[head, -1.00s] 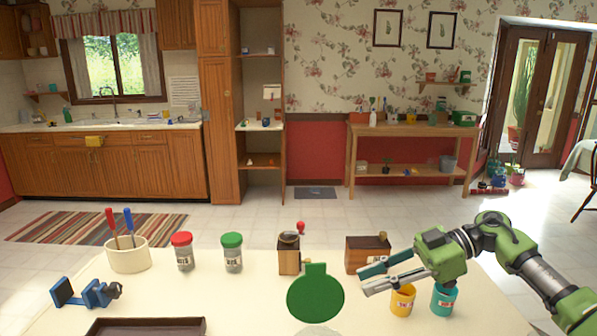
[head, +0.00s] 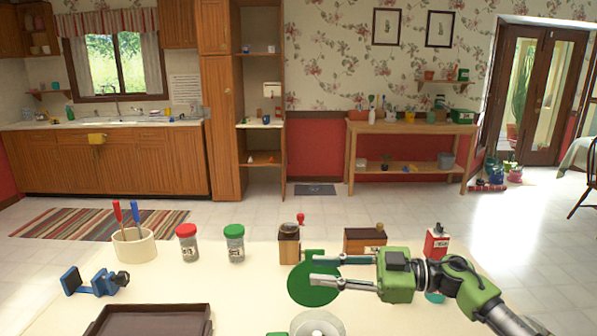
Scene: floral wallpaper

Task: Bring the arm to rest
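My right gripper (head: 314,270) reaches in from the right over the table. Its two grey fingers are parted and point left, with nothing seen between them but the green round board behind. The fingers overlap the green round board (head: 306,293) in the picture; I cannot tell whether they touch it. My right arm covers most of a teal cup (head: 435,297). My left gripper is not in view.

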